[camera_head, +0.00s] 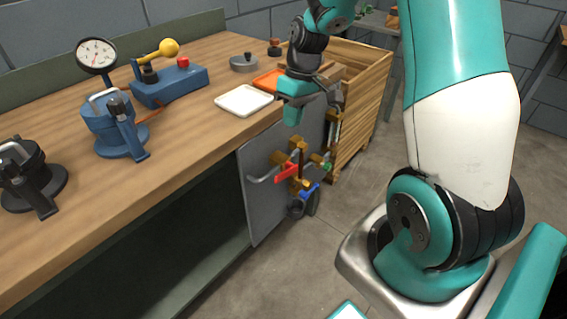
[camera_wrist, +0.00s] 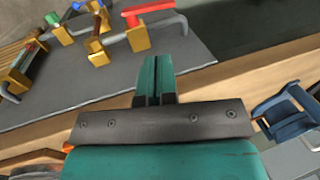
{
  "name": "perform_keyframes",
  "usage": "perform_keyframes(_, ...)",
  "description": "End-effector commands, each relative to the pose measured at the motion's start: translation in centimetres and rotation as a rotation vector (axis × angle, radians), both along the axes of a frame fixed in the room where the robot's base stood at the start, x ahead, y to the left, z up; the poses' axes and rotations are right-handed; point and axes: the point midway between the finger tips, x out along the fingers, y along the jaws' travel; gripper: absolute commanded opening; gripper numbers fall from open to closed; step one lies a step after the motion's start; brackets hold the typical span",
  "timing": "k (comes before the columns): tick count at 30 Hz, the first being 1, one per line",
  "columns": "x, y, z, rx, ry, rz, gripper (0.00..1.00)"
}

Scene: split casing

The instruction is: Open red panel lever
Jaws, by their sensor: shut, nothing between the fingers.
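The red lever (camera_head: 287,171) sits on brass valve fittings on the grey panel (camera_head: 259,205) at the front side of the bench. In the wrist view the red lever (camera_wrist: 147,8) is at the top, on a brass block with a grey pipe beside it. My gripper (camera_head: 293,112) is above the red lever in the head view, beside the bench edge. In the wrist view my gripper (camera_wrist: 157,68) has its teal fingers together, empty, pointing toward the panel and apart from the lever.
A blue handle (camera_head: 309,191) and a green one (camera_head: 326,166) are close to the red lever. A white tray (camera_head: 243,101) and an orange tray (camera_head: 268,80) lie on the bench. A wooden crate (camera_head: 368,100) stands behind the panel. Floor in front is clear.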

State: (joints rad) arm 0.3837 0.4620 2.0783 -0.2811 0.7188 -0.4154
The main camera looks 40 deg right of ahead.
Motion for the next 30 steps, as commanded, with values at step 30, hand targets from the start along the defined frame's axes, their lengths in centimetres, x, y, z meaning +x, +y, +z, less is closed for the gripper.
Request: perform_keyframes(30,-0.7,3.3,-12.9,-0.003,0.004,-0.001,0.0)
